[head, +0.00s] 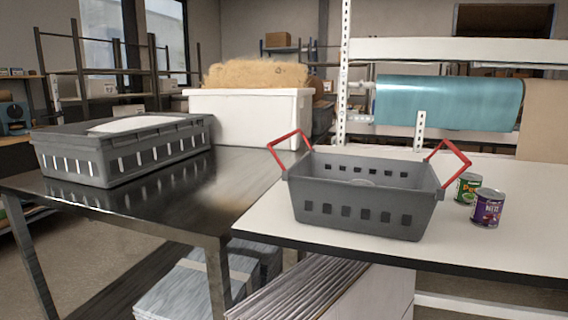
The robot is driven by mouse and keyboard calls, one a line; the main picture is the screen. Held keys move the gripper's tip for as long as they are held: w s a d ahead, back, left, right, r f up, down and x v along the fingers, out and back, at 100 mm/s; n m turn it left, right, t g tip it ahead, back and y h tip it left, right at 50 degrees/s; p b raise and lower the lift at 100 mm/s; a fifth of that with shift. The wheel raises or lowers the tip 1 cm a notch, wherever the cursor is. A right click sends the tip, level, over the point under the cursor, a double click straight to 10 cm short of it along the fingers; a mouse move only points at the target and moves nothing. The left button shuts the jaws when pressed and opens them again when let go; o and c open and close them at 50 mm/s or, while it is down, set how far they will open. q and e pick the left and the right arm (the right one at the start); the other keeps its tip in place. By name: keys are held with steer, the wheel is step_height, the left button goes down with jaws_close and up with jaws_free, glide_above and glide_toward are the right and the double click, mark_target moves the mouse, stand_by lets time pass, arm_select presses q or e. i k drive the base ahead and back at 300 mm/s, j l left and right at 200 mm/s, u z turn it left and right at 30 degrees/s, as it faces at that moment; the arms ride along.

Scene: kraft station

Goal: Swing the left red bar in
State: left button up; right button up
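A grey slotted basket (365,217) stands on the white tabletop, close to its front left corner. Its left red bar (288,142) is tilted up and outward, beyond the basket's left end. Its right red bar (457,149) is likewise tilted up and outward at the right end. Neither of my grippers is in view.
Two cans, a green one (467,188) and a purple one (488,208), stand right of the basket. A dark table (200,202) at left holds a grey crate (125,150) and a white bin (247,118). A blue roll (448,102) hangs behind.

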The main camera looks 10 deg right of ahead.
mark_target(275, 142)
steer(key=i+j+z, duration=0.1)
steer(key=z, duration=0.35)
steer(key=i+j+z, duration=0.1)
steer(key=z, duration=0.35)
steer(key=j+z, duration=0.2)
steer(key=z, duration=0.25)
steer(key=i+j+z, duration=0.1)
steer(key=j+z, duration=0.2)
steer(key=j, duration=0.55)
steer(key=j+z, duration=0.3)
steer(key=j, duration=0.6)
